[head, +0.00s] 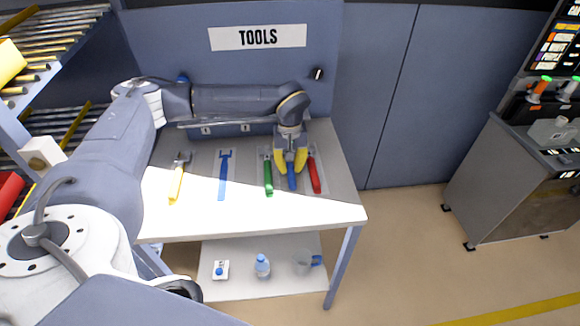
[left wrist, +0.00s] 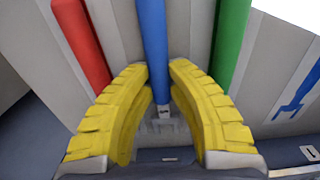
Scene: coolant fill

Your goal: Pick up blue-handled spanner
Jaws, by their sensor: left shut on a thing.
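The blue-handled spanner (head: 292,183) is between the green-handled tool (head: 268,176) and the red-handled tool (head: 315,175) at the tool table. My left gripper (head: 291,164), with yellow fingers, points down over it and is shut on it. In the left wrist view the blue handle (left wrist: 152,40) runs between the two yellow fingers (left wrist: 158,82). A metal end of it shows between the fingers; the rest of the head is hidden. I cannot tell whether the spanner still touches the table. My right gripper is not in view.
A yellow-handled tool (head: 176,182) lies on the table's left. A flat blue spanner-shaped mark (head: 222,178) lies between it and the green tool. The white front strip (head: 250,222) is clear. A bottle (head: 262,266) and a jug (head: 303,262) stand on the lower shelf.

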